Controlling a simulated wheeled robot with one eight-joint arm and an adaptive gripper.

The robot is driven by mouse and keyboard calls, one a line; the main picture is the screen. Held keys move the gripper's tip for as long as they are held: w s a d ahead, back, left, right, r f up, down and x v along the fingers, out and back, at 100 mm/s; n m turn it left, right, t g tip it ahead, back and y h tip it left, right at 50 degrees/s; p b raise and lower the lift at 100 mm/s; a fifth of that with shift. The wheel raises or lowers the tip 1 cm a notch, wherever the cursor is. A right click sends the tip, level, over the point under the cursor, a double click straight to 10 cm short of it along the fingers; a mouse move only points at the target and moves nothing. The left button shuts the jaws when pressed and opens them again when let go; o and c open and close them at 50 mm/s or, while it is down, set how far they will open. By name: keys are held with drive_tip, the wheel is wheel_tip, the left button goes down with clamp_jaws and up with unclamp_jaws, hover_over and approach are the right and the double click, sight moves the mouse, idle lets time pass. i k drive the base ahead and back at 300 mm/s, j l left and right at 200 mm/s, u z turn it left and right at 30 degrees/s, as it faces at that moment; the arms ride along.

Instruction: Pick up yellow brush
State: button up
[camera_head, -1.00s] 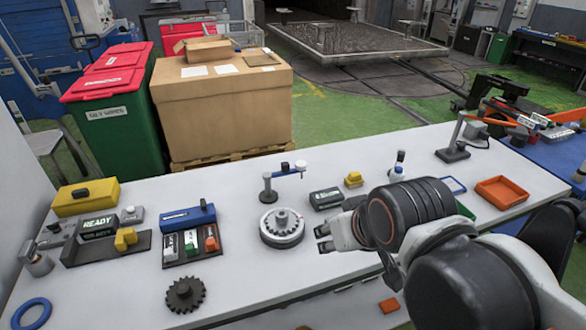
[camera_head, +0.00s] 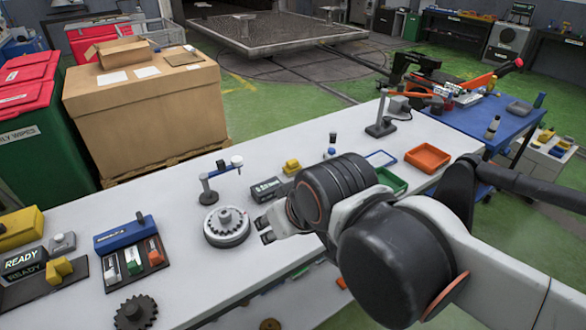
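No object is clearly recognisable as a yellow brush. A small yellow item (camera_head: 291,166) stands on the white bench (camera_head: 190,268) behind my gripper; its shape is too small to tell. A yellow block (camera_head: 60,268) sits in a dark holder at the left. More small yellow things (camera_head: 545,135) lie on a cart at the far right, too small to identify. My gripper (camera_head: 265,231) is above the bench, just right of the round gear fixture (camera_head: 227,228). Its two fingertips show apart with nothing seen between them. My arm hides part of the bench behind it.
A dark gear (camera_head: 135,313) lies near the bench's front edge.

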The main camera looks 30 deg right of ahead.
sight(292, 167)
drive_tip(key=i+l, duration=0.15)
drive_tip(key=l, duration=0.2)
drive_tip(key=i+l, duration=0.1)
drive_tip(key=l, duration=0.3)
drive_tip(key=i+l, duration=0.15)
drive_tip(key=l, duration=0.2)
drive_tip(key=i+l+u, duration=0.1)
drive_tip(key=l, duration=0.25)
